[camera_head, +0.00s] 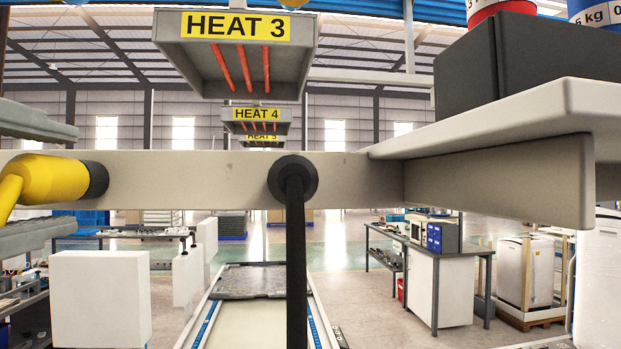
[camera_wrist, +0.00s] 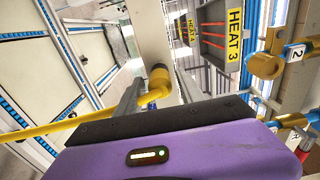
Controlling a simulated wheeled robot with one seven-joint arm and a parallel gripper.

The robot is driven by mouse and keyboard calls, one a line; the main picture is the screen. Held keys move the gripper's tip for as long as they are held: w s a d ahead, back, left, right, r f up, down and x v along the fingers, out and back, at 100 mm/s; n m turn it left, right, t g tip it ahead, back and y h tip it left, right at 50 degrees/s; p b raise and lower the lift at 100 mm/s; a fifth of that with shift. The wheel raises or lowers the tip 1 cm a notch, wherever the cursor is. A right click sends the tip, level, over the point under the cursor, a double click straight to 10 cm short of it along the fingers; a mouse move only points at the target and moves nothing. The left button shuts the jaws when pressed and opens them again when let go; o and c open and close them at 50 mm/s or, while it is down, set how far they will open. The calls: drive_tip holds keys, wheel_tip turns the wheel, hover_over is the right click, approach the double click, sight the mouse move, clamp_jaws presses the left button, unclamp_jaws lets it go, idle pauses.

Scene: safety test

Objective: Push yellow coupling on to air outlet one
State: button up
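The yellow coupling (camera_head: 52,180) is at the left of the head view, its black end against the pale horizontal beam. In the wrist view the coupling (camera_wrist: 158,80) shows at the beam, with its yellow hose (camera_wrist: 60,124) running left. My gripper (camera_head: 38,180) has one grey finger above and one below the coupling, with visible gaps. Both fingers (camera_wrist: 158,93) also stand apart in the wrist view, so it is open. A brass outlet (camera_wrist: 264,66) beside a "2" label is at right in the wrist view. I cannot identify air outlet one.
The pale beam (camera_head: 200,176) crosses the head view. A black round fitting (camera_head: 292,178) with a black hose hangs from it. A grey shelf (camera_head: 500,130) carries a dark box (camera_head: 530,60) at right. A HEAT 3 unit (camera_head: 236,52) hangs above. Another brass fitting (camera_wrist: 290,120) is at lower right.

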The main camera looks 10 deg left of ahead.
sight(15, 179)
clamp_jaws()
idle(0.9)
idle(0.4)
drive_tip(key=shift+b+v, duration=0.4)
drive_tip(key=shift+v, duration=2.6)
